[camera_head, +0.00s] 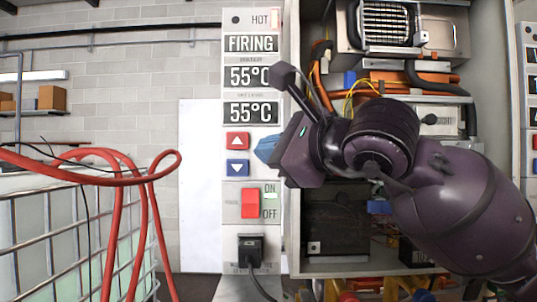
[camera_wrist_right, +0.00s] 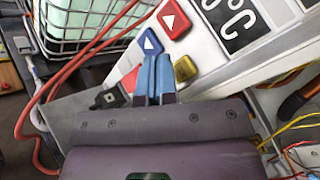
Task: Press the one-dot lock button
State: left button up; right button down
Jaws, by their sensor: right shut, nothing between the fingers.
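My right gripper (camera_head: 266,149) is shut and empty, its blue fingertips over the right side of the white control panel (camera_head: 232,180). In the right wrist view, the shut blue fingers (camera_wrist_right: 154,62) reach toward the panel between the blue down-arrow button (camera_wrist_right: 149,42) and a yellow button (camera_wrist_right: 185,68). The yellow button shows no readable dot mark, so I cannot tell whether it is the one-dot lock button. In the head view it is hidden behind my gripper. Whether the fingertips touch the panel is unclear. My left gripper is not in view.
The panel has a red up-arrow button (camera_head: 237,141), a red on/off switch (camera_head: 250,203) and a black plug (camera_head: 250,250). An open heater cabinet (camera_head: 345,262) with wires stands right of it. Red hoses (camera_head: 140,200) and a caged tank (camera_head: 40,230) are at left.

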jog(key=s, duration=0.5)
dwell(0.3)
